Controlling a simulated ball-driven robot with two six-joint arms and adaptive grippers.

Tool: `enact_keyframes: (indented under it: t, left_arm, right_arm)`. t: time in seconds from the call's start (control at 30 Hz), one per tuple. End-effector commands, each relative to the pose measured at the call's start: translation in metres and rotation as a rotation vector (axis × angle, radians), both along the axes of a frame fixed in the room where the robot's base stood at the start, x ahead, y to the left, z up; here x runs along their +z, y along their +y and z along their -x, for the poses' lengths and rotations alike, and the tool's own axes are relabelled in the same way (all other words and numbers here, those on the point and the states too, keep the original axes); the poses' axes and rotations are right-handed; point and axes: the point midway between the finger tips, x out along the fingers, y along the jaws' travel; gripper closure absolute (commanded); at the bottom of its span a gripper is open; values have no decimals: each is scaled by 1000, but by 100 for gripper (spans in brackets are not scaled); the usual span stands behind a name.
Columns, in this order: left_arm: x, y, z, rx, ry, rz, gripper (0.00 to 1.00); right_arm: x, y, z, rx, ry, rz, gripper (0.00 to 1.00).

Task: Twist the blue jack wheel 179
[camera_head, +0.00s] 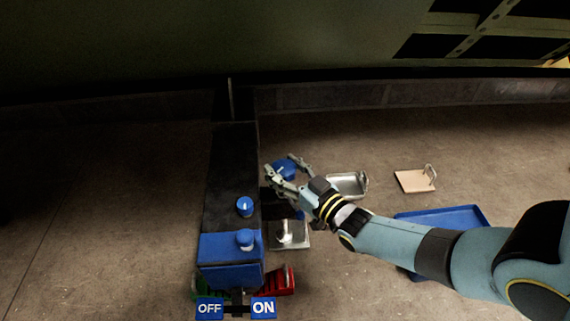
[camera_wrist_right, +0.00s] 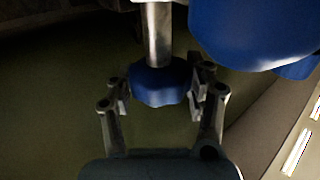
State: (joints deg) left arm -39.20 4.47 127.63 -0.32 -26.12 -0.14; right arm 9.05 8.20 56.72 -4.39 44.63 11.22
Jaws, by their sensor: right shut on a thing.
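The blue jack wheel (camera_wrist_right: 158,84) sits on a bright metal shaft (camera_wrist_right: 158,35) in the right wrist view. It also shows in the head view (camera_head: 284,168), partly covered by my fingers. My right gripper (camera_head: 287,168) reaches in from the right and is shut on the wheel. In the right wrist view its two fingers (camera_wrist_right: 160,95) stand on either side of the wheel's rim. My left gripper is in neither view.
A dark column with blue knobs (camera_head: 244,207) and a blue box (camera_head: 230,262) stands left of the wheel. OFF and ON signs (camera_head: 236,308) are in front. A metal tray (camera_head: 347,186), a pinkish plate (camera_head: 413,181) and a blue tray (camera_head: 465,216) lie right.

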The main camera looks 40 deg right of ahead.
Motion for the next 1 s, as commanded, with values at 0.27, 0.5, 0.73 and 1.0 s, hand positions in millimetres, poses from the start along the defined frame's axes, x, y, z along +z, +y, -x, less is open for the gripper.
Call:
enact_keyframes:
  t: [0.27, 0.5, 0.73, 1.0]
  left_arm:
    - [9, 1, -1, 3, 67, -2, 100]
    - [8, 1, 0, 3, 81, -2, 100]
    - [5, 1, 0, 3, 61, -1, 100]
    - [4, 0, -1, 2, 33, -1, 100]
  right_arm:
    - [0, 3, 0, -261, 1, -6, 79]
    - [-1, 3, 0, -473, 1, -3, 79]
    - [-2, 3, 0, -628, 1, 0, 79]
    - [-1, 2, 0, -731, 0, 2, 79]
